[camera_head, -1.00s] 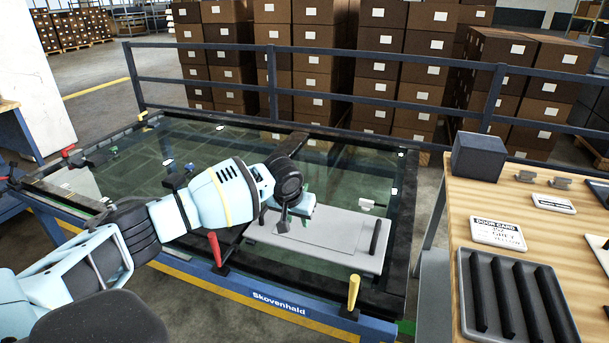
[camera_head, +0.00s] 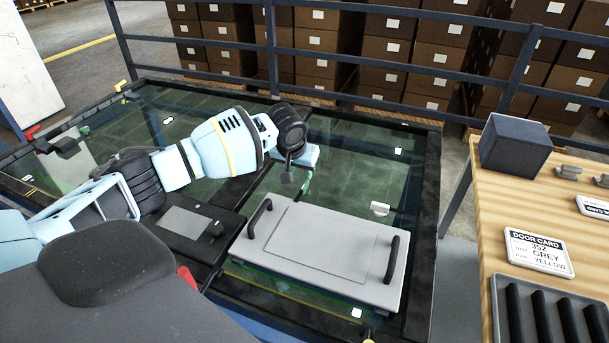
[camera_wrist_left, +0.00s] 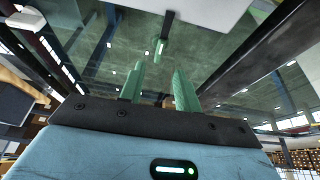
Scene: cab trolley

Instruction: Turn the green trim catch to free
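My left gripper (camera_head: 306,182) hangs over the dark glass-topped frame, just behind the grey cover plate with two black handles. In the left wrist view its two green fingers (camera_wrist_left: 158,85) point away from the camera, apart, with a gap and nothing between them. Beyond the fingertips, near the middle line, a small green upright piece (camera_wrist_left: 160,46) shows against the glass; I cannot tell whether it is the trim catch or a reflection. In the head view the wrist covers this area, and I cannot make out the catch or its position. My right gripper is not in view.
The grey cover plate (camera_head: 327,247) sits on the near right of the glass-topped frame (camera_head: 421,180). A dark panel with a grey screen and knob (camera_head: 215,229) lies left of it. A wooden bench (camera_head: 486,236) holds a door card (camera_head: 539,252) and a dark block (camera_head: 514,145). Blue rails stand behind.

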